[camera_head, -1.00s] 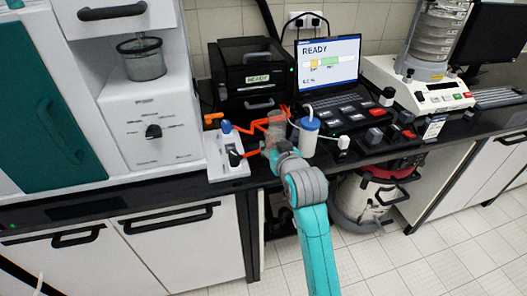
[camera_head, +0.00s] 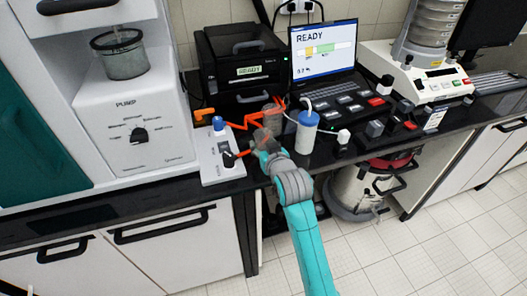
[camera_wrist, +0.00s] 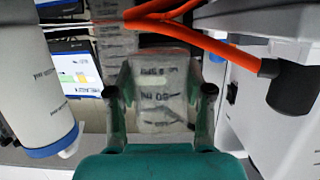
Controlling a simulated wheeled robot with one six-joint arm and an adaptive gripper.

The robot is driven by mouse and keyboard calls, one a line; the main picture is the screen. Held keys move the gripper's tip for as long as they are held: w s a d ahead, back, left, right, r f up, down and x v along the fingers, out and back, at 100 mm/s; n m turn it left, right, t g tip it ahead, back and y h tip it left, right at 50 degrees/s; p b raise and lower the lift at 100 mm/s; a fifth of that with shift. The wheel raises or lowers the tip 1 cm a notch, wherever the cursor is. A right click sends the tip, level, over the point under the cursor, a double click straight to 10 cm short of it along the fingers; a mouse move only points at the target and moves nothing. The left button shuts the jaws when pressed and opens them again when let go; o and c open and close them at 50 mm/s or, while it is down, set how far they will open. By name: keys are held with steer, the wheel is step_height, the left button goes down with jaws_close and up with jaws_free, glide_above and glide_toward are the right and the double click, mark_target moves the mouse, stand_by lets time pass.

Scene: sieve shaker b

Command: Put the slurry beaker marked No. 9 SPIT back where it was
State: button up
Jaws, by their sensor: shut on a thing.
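My gripper (camera_wrist: 160,98) is shut on a small translucent beaker (camera_wrist: 160,75), with one finger on each side of it. The beaker has dark markings that appear upside down in the wrist view, and I cannot read them surely. In the head view, the greyish beaker (camera_head: 272,116) is at the end of my arm, near the front of the black bench. It is beside the orange tubing or arms, and my gripper (camera_head: 265,139) partly hides it. I cannot tell whether its base touches the bench.
A white box with a blue knob (camera_head: 219,150) is left of my gripper. A blue-lidded white bottle (camera_head: 306,132) stands close on the right. Orange arms (camera_head: 240,127) run behind. A laptop (camera_head: 326,55), black printer-like machine (camera_head: 240,70) and sieve shaker (camera_head: 425,70) stand farther back.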

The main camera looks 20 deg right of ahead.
steer(key=shift+f, duration=1.35)
steer(key=shift+f, duration=0.2)
steer(key=o, duration=1.1)
steer(key=shift+o, duration=0.2)
steer(key=shift+r, duration=0.1)
steer(key=shift+r, duration=0.15)
steer(key=v, duration=1.2)
